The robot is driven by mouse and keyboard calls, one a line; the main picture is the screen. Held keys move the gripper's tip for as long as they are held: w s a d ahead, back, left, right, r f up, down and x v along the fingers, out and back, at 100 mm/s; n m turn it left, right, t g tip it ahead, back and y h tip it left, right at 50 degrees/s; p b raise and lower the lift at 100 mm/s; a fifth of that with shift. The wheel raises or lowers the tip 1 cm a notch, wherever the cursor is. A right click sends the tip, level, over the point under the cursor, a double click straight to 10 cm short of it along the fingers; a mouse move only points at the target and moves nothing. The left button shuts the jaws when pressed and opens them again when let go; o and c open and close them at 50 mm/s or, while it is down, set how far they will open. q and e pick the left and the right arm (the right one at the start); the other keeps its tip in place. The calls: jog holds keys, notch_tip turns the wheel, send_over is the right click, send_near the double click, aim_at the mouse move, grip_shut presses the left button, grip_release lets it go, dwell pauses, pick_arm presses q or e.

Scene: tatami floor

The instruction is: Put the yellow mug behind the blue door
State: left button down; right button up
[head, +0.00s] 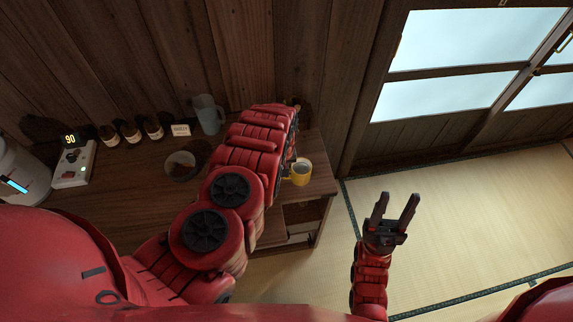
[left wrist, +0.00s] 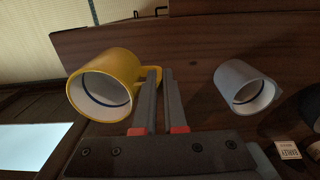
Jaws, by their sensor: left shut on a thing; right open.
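The yellow mug (head: 301,173) shows at the right end of the wooden counter, just right of my left arm. In the left wrist view the yellow mug (left wrist: 104,84) has its open mouth toward the camera, with its handle at the fingers. My left gripper (left wrist: 158,75) is shut on that handle; in the head view my arm mostly hides it. I cannot tell whether the mug touches the counter. My right gripper (head: 395,212) is open and empty over the tatami floor. No blue door shows in either view.
The counter (head: 130,165) holds a grey cup (head: 208,114), a dark bowl (head: 182,166), several dark jars (head: 131,132), a small label card (head: 180,130) and a device reading 90 (head: 72,163). Open shelving (head: 302,215) shows under its right end. The tatami (head: 460,210) at right is clear.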

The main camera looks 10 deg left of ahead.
pick_arm(q)
jog(key=w+b, duration=0.2)
jog(key=b, duration=0.1)
jog(key=w+f+b, duration=0.1)
jog(key=w+b, duration=0.2)
jog(key=b, duration=0.1)
jog(key=shift+d+f, duration=0.15)
jog(key=shift+f, duration=0.05)
jog(key=shift+w+r+b, duration=0.15)
jog(key=shift+w+b, duration=0.2)
jog(key=shift+b, duration=0.05)
jog(key=shift+w+r+b, duration=0.1)
jog(key=shift+r+b, duration=0.05)
jog(key=shift+b, duration=0.15)
notch_tip(320, 180, down, 3)
jog(key=b, duration=0.3)
jog(key=shift+w, duration=0.15)
jog(key=shift+f+b, duration=0.25)
jog(key=shift+b, duration=0.1)
jog(key=shift+r, duration=0.15)
jog(key=c, duration=1)
grip_release()
